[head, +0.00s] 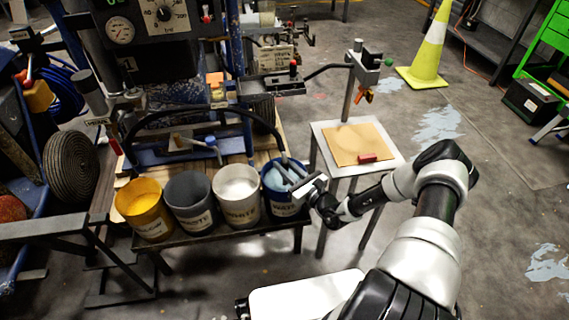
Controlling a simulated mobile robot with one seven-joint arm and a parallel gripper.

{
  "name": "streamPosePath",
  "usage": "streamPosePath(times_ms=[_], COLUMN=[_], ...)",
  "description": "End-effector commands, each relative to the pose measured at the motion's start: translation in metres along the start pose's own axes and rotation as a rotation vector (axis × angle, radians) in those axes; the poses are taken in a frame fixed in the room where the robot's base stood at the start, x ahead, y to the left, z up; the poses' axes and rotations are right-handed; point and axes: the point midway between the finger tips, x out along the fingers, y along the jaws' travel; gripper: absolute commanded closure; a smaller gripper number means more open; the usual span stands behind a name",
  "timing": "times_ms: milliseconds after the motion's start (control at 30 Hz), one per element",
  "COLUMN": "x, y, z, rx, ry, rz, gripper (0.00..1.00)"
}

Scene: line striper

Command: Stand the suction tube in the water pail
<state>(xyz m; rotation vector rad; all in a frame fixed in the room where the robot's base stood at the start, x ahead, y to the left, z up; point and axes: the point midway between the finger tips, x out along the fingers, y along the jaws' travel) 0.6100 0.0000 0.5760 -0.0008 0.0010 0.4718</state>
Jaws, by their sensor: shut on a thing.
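The water pail (279,207) is the blue pail at the right end of a row of pails, with pale liquid inside. The suction tube hangs on a black hose (248,112) that arches over the pails and comes down at the water pail. My gripper (298,181) is at the right rim of this pail, shut on the suction tube. The tube's lower end seems to be over or inside the pail's mouth. My fingers partly cover it, so I cannot tell its depth or whether it touches the pail.
A yellow pail (146,222), a dark waste pail (190,210) and a white-paint pail (238,208) stand left of the water pail on a low bench (200,248). A small table (325,128) with a tan board stands behind my gripper. The striper machine (150,75) rises behind the pails.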

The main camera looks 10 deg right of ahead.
Motion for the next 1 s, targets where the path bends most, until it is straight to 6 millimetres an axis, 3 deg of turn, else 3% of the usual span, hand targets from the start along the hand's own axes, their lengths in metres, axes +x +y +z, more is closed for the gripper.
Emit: streamPosePath(times_ms=[200, 233, 333, 733, 867, 1000], x=[0.001, 0.001, 0.000, -0.008, -0.028, -0.062], y=[0.000, 0.000, 0.000, -0.001, -0.001, -0.001], z=[0.001, 0.001, 0.001, 0.000, 0.002, 0.003], rx=[-0.001, -0.001, -0.001, 0.001, 0.001, 0.003], ry=[-0.003, -0.003, -0.002, 0.003, 0.003, 0.003], rz=[0.000, 0.000, 0.000, -0.002, -0.002, -0.004], gripper=[1.00, 0.75, 0.58, 0.58, 0.58, 0.58])
